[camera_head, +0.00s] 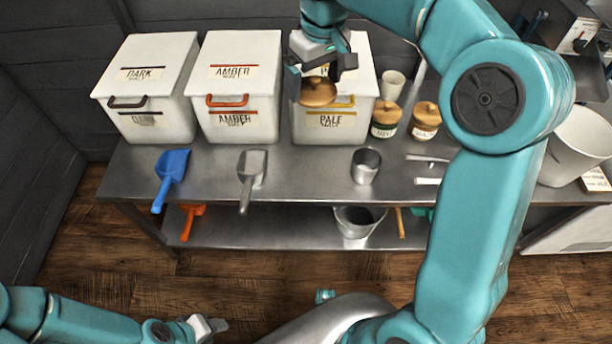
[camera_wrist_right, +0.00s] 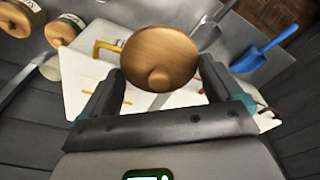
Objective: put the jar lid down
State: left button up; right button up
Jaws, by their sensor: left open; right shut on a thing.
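The jar lid (camera_head: 318,92) is a round wooden disc with a small knob, held in my right gripper (camera_head: 322,68) in front of the white PALE bin in the head view. In the right wrist view the lid (camera_wrist_right: 160,60) sits between the two dark fingers of the right gripper (camera_wrist_right: 160,88), knob facing the camera. My left gripper (camera_head: 212,326) is low at the bottom left in the head view, empty and away from the table. An open white jar (camera_head: 392,84) without a lid stands right of the PALE bin.
White bins marked DARK (camera_head: 150,85), AMBER (camera_head: 238,85) and PALE (camera_head: 350,135) line the back of the steel table (camera_head: 310,170). Two wooden-lidded jars (camera_head: 385,118), a metal cup (camera_head: 366,166), a blue scoop (camera_head: 172,175) and a grey scoop (camera_head: 250,175) stand or lie there. Bare steel lies between grey scoop and cup.

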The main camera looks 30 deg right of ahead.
jog(key=shift+s+d+f, duration=0.1)
jog(key=shift+s+d, duration=0.05)
jog(key=shift+d, duration=0.1)
jog(key=shift+s+d+b, duration=0.1)
jog(key=shift+d+b, duration=0.15)
jog(key=shift+b, duration=0.15)
jog(key=shift+d+f+m, duration=0.25)
jog(key=shift+f+m, duration=0.05)
jog(key=b, duration=0.8)
send_over(318, 172)
notch_tip(318, 172, down, 22)
jog(key=shift+s+r, duration=0.15)
jog(key=shift+r, duration=0.1)
notch_tip(318, 172, down, 6)
jog(key=b, duration=0.2)
jog(key=shift+f+b, duration=0.2)
jog(key=shift+b, duration=0.1)
pick_arm(q)
notch_tip(318, 172, down, 11)
jog(key=shift+w+a, duration=0.2)
jog(key=shift+a, duration=0.1)
pick_arm(e)
jog(key=shift+r, duration=0.1)
pick_arm(q)
jog(key=shift+f, duration=0.1)
